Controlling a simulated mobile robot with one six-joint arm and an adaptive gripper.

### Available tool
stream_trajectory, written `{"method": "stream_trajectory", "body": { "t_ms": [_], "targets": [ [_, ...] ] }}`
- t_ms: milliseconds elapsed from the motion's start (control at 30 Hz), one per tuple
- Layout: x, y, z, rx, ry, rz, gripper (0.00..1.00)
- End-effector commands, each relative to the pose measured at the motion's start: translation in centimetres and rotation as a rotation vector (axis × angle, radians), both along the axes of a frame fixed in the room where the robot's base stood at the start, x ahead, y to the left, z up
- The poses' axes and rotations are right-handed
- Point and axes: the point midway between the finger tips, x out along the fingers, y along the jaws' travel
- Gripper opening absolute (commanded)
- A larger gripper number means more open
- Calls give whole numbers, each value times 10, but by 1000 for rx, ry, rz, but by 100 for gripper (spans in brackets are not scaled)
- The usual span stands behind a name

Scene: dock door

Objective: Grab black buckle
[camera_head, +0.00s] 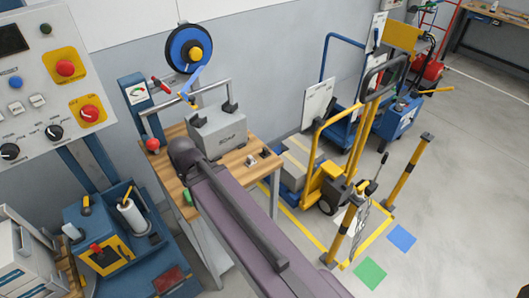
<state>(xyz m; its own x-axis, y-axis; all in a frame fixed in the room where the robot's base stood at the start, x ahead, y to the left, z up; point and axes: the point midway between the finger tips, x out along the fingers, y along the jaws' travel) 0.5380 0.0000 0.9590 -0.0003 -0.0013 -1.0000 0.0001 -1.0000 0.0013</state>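Two small black pieces lie on the wooden bench top (233,160), right of the grey box-shaped machine (217,130). One black piece (250,160) is nearer me and the other black piece (264,152) is just to its right; either may be the buckle, but they are too small to tell. My arm rises from the bottom of the picture and crosses over the bench, ending in a dark rounded joint at the bench's left part. My gripper is not visible. The arm hides part of the bench top.
A blue reel (189,48) with a blue strap hangs on the wall behind the bench. A grey control panel (45,80) fills the upper left. A blue tool cart (125,240) stands left.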

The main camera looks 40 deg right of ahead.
Motion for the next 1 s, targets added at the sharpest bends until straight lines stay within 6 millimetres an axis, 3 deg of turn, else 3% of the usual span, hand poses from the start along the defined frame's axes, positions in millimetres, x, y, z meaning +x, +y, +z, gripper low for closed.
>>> {"method": "stream_trajectory", "body": {
  "t_ms": [467,667,1000],
  "targets": [
    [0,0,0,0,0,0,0],
    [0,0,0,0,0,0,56],
    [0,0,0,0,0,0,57]
  ]
}}
